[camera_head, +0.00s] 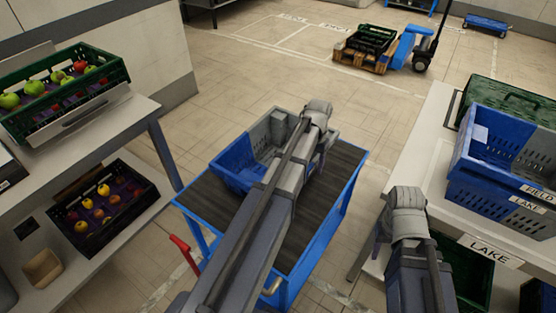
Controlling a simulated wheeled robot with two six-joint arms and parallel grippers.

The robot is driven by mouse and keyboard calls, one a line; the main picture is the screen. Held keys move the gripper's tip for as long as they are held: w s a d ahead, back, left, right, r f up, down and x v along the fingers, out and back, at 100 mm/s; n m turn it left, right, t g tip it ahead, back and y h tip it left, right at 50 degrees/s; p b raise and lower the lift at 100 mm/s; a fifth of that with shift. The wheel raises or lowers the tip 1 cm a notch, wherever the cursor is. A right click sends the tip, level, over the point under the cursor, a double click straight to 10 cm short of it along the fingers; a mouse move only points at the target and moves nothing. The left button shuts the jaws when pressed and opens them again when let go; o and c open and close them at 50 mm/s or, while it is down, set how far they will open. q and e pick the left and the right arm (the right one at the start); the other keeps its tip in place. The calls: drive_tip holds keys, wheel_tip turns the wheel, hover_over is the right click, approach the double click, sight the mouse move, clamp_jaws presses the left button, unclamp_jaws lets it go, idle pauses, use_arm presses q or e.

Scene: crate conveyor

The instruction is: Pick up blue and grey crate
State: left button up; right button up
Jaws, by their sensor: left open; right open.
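The blue and grey crate (232,176) sits on the dark ribbed top of a blue cart (330,190) in the middle of the view. Its near left part is blue and its far right part is grey. My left arm crosses in front of it and hides its right side. My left gripper (321,146) is open by the crate's right side, mostly hidden behind its own wrist; I cannot tell whether it touches the crate. My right gripper (383,235) is open and apart from the crate, between the cart and the right table, mostly hidden by its wrist.
Left shelving holds a green crate (117,72) and a dark crate (84,240) of fruit. Stacked blue crates (485,190) and a green crate (515,101) stand on the right table (428,150). A pallet truck (409,48) stands behind; the floor between is clear.

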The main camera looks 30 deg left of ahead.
use_arm(q)
clamp_jaws()
idle(0.3)
idle(1.0)
